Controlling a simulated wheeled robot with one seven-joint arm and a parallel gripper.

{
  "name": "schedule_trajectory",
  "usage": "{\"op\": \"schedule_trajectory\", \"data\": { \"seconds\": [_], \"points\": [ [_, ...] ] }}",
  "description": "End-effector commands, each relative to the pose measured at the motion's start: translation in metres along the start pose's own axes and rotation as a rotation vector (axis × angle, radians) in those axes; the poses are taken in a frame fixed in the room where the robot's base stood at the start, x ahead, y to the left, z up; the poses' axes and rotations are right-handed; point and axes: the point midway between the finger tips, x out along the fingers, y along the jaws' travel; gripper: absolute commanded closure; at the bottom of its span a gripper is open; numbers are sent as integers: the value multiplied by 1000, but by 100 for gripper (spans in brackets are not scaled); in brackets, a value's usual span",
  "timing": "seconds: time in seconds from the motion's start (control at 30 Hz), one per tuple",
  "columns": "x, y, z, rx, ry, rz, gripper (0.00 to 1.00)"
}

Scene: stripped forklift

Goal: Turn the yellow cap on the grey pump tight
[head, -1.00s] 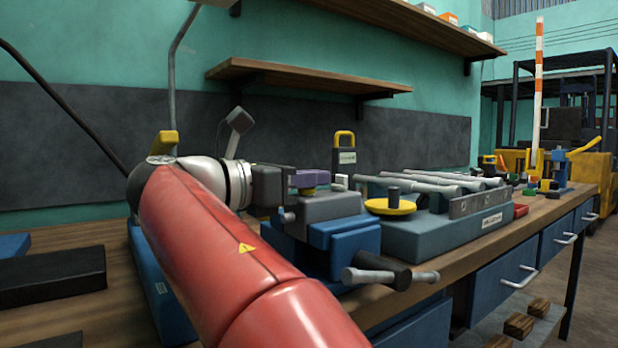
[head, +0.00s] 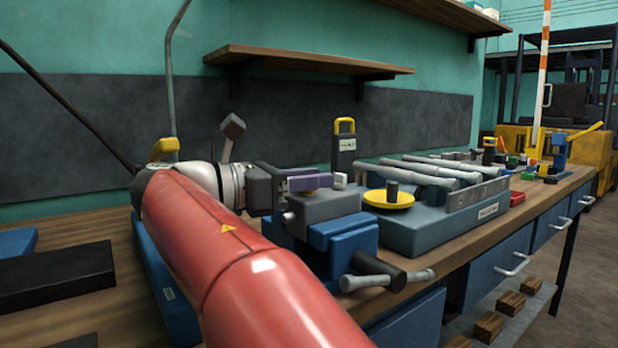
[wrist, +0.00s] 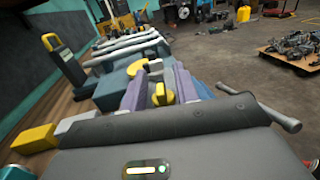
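A grey block-like pump body (head: 325,206) is held in a blue vise (head: 345,245) on the bench. Its yellow cap (head: 310,193) shows as a thin edge under my gripper (head: 312,183) in the head view. The purple fingers reach in from the left at cap height. In the wrist view, the yellow cap (wrist: 161,94) sits between the two purple fingers of my gripper (wrist: 160,88), one on each side. Whether both fingers press on it I cannot tell. The finger in front hides most of the cap in the head view.
A yellow disc with a dark knob (head: 388,199) stands just right on a grey-blue fixture (head: 430,235) bearing several grey rods. A black padlock-shaped block (head: 344,152) stands behind. The vise handle (head: 385,276) juts out in front. Dark blocks (head: 55,277) lie left.

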Motion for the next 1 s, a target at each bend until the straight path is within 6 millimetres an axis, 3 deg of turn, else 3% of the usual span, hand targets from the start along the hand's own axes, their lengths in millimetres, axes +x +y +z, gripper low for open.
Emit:
{"op": "schedule_trajectory", "data": {
  "seconds": [0.27,0.7,1.0],
  "points": [
    [-2,0,0,0,1,1,70],
    [-66,1,1,0,-1,3,70],
    [-79,0,0,0,0,1,70]
  ]
}}
